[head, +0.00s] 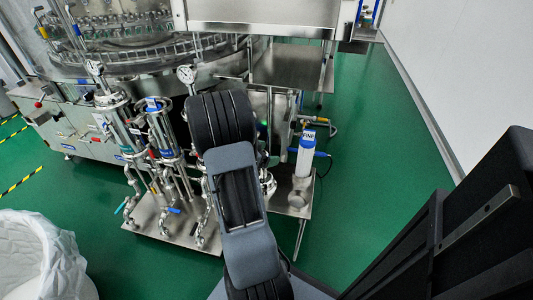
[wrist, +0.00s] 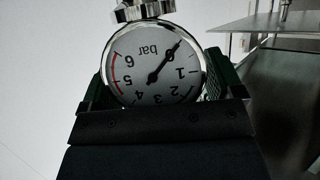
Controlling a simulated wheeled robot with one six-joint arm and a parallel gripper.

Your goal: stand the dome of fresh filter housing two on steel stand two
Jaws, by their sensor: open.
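A round pressure gauge (wrist: 155,65), marked bar and seen upside down, fills the middle of the wrist view, with a bright metal clamp (wrist: 145,12) at its stem. My gripper (wrist: 158,82) is open, with one finger on each side of the gauge; I cannot tell whether they touch it. In the head view my arm hides the gripper and whatever is below it. Two upright steel housings, one (head: 118,122) left and one (head: 161,132) nearer the arm, stand on piping. Which housing or stand is number two cannot be read, and no dome is clearly identifiable.
A white cylinder with a blue FINE label (head: 306,155) stands on a steel platform (head: 293,207) right of my arm. The rotary washer (head: 130,60) is behind. A white-lined bin (head: 40,255) is at lower left. Green floor (head: 375,150) is clear at right.

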